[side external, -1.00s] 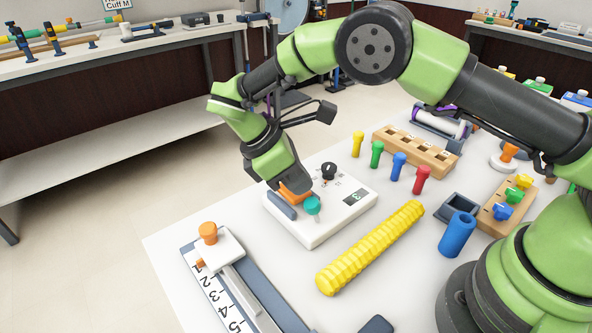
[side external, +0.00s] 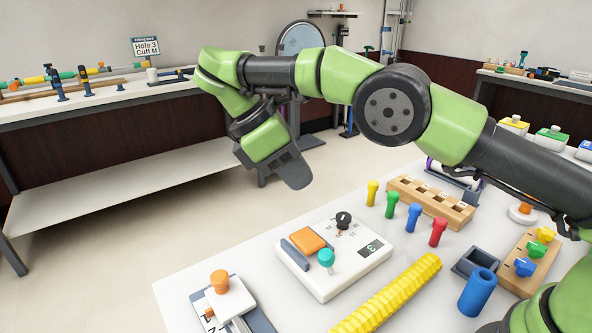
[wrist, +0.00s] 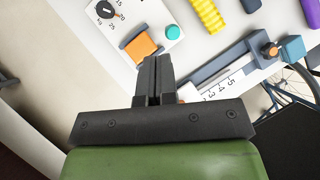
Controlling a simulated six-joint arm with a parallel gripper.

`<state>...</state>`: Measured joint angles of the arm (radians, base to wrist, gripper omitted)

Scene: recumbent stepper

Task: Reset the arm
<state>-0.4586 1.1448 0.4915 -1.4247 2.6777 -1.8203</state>
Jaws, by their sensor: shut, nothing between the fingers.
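My gripper (wrist: 155,76) points down in the wrist view, its two dark fingers together with nothing between them. In the side external view my gripper (side external: 295,183) hangs in the air, above and to the left of the white control box (side external: 345,278). The box has an orange block (side external: 308,240), a teal knob (side external: 326,258), a black dial (side external: 343,220) and a small display (side external: 370,247). The orange block (wrist: 138,46) and teal knob (wrist: 173,32) also show just beyond the fingertips in the wrist view, apart from them.
A numbered slide rail with an orange-knobbed white carriage (side external: 229,299) is at the near left. Air around my gripper is clear.

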